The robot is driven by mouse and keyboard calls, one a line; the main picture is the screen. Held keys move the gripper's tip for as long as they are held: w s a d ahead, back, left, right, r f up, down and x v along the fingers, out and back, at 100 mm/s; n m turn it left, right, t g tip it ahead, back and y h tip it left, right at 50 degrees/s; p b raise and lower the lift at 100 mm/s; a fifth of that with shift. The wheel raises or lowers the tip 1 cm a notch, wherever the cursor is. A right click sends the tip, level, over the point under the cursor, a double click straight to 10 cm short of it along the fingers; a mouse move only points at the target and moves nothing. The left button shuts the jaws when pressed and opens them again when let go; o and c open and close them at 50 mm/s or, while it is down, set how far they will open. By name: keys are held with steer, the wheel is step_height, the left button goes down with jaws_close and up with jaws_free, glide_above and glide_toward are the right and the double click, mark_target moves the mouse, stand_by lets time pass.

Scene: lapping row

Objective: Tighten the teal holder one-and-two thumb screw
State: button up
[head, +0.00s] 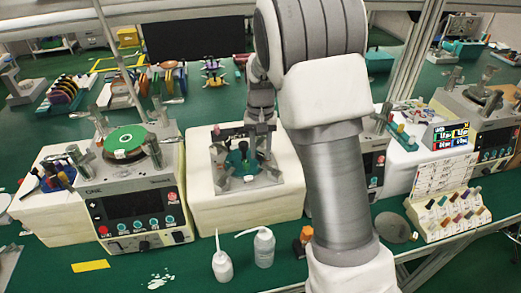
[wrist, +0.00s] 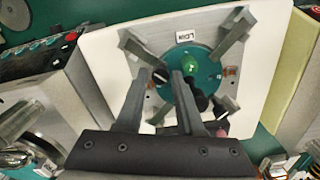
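The teal holder (wrist: 207,77) is a round disc with a green knob (wrist: 190,63) at its middle, on a grey plate with angled grey arms. In the head view the teal holder (head: 236,163) sits on the white block at the centre. My gripper (wrist: 161,78) is over the holder's edge, fingers apart. A small black knob with a white mark (wrist: 160,75) shows between the fingertips; I cannot tell whether a finger touches it. Another black knob (wrist: 201,101) is right of the fingers. I cannot tell which knob is the one-and-two thumb screw. In the head view my gripper (head: 259,142) partly hides the holder.
A lapping machine with a green disc (head: 125,140) stands at left. White bottles (head: 264,247) stand in front of the white block (head: 210,208). A rack of coloured knobs (head: 447,213) is at right. In the wrist view, grey arms (wrist: 234,35) rise around the holder.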

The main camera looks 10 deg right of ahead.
mark_target(261, 154)
steer(key=shift+o, duration=1.1)
steer(key=shift+r, duration=0.1)
step_height(261, 154, up, 17)
steer(key=shift+r+p, duration=0.15)
steer(key=shift+p, duration=0.2)
